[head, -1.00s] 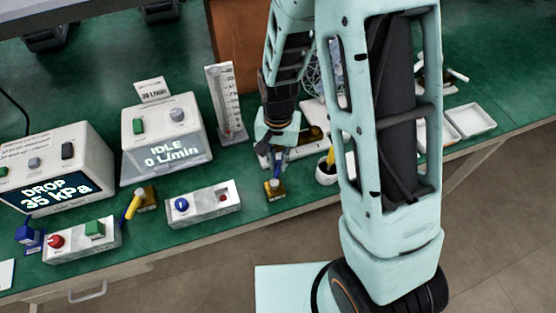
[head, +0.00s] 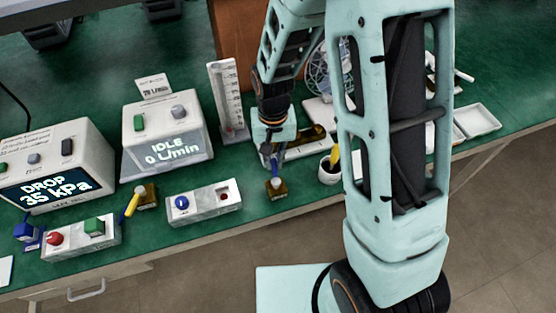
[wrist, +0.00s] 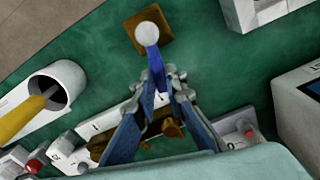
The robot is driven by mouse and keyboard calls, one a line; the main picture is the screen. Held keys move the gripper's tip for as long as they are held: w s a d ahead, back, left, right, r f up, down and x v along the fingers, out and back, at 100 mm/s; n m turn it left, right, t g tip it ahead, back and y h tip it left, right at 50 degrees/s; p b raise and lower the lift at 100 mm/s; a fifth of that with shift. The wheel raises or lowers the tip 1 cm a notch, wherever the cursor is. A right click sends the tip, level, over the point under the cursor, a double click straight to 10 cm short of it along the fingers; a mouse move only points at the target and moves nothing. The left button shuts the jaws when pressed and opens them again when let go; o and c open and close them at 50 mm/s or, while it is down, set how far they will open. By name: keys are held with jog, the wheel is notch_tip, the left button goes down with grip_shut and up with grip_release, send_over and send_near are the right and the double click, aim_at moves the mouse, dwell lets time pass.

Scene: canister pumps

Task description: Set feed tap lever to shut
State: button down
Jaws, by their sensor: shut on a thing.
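The tap with the blue lever (head: 273,166) stands on a brass block (head: 276,189) near the front edge of the bench. In the wrist view the blue lever (wrist: 153,56) runs from a pale round hub (wrist: 147,33) on the brass block (wrist: 165,49) toward my gripper. My gripper (wrist: 164,82) is shut on the lever's free end, and its fingers hide that end. In the head view my gripper (head: 270,150) is just behind the brass block. No label shows which is the feed tap.
A white cup (head: 328,172) with a yellow-handled tool stands close on the right. A grey switch box (head: 208,204) is on the left, and a measuring column (head: 226,100) stands behind. A tray with brass parts (head: 305,148) lies behind my gripper.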

jog(key=a+n, duration=0.1)
jog(key=n, duration=0.1)
jog(key=a+n+b, duration=0.1)
jog(key=n, duration=0.1)
jog(key=shift+s+n, duration=0.2)
jog(key=shift+n, duration=0.1)
jog(key=shift+s+a+n, duration=0.3)
jog(key=shift+a+n, duration=0.1)
jog(key=shift+n, duration=0.6)
jog(key=shift+s+a+n, duration=0.25)
jog(key=shift+a+n, duration=0.15)
jog(key=shift+n, duration=0.6)
jog(key=c, duration=2)
grip_release()
jog(key=shift+o, duration=0.2)
notch_tip(320, 180, up, 12)
